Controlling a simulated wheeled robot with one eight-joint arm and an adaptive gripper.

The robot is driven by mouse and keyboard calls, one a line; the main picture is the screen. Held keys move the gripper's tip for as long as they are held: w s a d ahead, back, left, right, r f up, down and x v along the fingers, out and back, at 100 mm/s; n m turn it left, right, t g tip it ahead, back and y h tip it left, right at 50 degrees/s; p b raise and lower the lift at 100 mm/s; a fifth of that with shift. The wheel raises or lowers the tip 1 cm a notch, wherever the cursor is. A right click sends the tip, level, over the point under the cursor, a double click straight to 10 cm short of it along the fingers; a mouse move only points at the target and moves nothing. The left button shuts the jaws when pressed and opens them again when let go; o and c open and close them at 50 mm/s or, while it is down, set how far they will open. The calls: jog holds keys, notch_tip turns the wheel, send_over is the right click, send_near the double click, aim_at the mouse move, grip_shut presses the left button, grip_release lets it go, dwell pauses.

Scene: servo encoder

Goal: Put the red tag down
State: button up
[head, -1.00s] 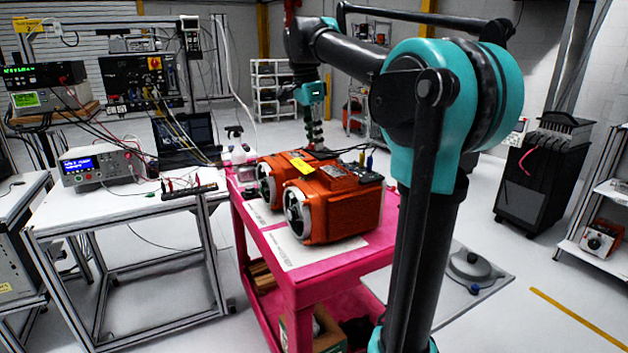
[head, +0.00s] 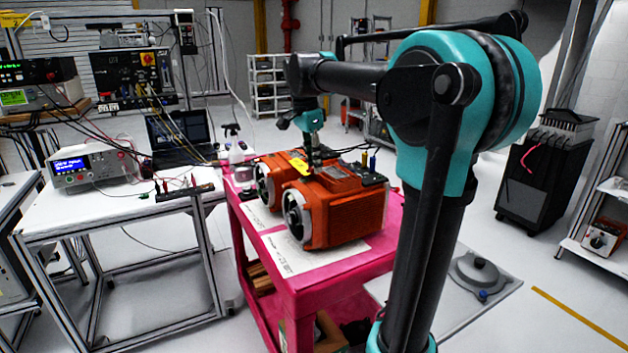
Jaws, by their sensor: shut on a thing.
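My gripper (head: 315,162) hangs from the teal wrist and points down, small and dark, at the top of the orange motors. I cannot tell whether it touches them. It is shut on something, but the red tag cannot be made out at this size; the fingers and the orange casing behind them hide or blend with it. Two orange servo motors (head: 345,212) lie side by side on the pink cart (head: 315,284), their round silver faces toward the left. A yellow label (head: 299,165) shows on top of them, just left of my gripper.
White sheets (head: 300,257) lie under the motors. A spray bottle (head: 234,145) stands at the cart's back left corner. Left is a white bench (head: 110,215) with a power supply (head: 93,167) and cables. Thin connectors (head: 368,162) stand up from the right motor.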

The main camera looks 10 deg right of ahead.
aim_at(314, 190)
jog(key=shift+f, duration=2.75)
jog(key=o, duration=0.8)
jog(key=shift+f, duration=0.15)
jog(key=r, duration=0.4)
jog(key=a+r, duration=0.1)
jog(key=r, duration=0.7)
jog(key=shift+s+a+r, duration=0.1)
jog(key=shift+s+a, duration=0.2)
jog(key=shift+a, duration=0.05)
jog(key=shift+s, duration=0.1)
